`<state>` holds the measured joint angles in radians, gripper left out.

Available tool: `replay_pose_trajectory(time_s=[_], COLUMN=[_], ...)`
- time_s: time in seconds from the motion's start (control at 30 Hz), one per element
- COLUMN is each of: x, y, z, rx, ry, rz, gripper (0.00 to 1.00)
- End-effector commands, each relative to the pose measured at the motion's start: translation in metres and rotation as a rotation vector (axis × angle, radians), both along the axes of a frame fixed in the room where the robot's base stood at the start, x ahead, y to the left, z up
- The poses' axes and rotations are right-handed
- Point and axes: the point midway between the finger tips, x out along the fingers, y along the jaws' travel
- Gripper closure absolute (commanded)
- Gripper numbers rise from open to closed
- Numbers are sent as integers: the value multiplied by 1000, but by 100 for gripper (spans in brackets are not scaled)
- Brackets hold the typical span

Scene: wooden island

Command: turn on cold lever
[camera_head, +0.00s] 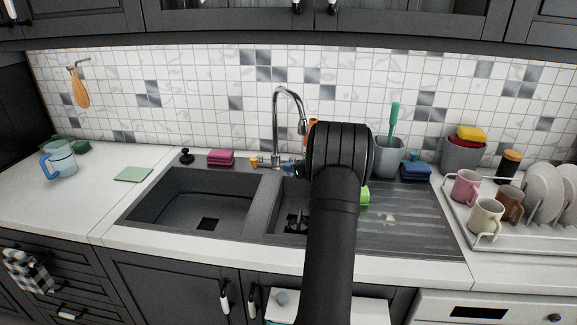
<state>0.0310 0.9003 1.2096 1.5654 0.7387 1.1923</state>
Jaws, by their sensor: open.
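A chrome faucet (277,115) with a tall curved spout stands behind the double dark sink. A small blue part, apparently the cold lever (288,164), shows at the right of the faucet base, close to the left edge of my arm. How far it is turned is too small to tell. A small orange-yellow piece (254,162) is at the left of the base. My black arm rises from the bottom and bends in front of the area right of the faucet. My gripper is hidden behind the arm, so its contact with the lever cannot be seen.
The sink (190,211) has two basins and a ribbed drainboard (420,225) at right. A pink sponge stack (220,157), a grey cup with a green brush (390,150) and a blue sponge stack (415,172) stand along the back. A dish rack (530,239) with mugs is far right.

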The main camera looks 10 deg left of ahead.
Motion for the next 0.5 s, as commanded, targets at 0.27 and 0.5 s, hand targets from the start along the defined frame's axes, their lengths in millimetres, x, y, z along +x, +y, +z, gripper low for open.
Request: replay_pose_trajectory(time_s=[0.27,0.5], x=[24,28], y=[25,29], z=[-14,-16], rx=[0,1], ry=[0,-1], rz=[1,0], gripper=[52,52])
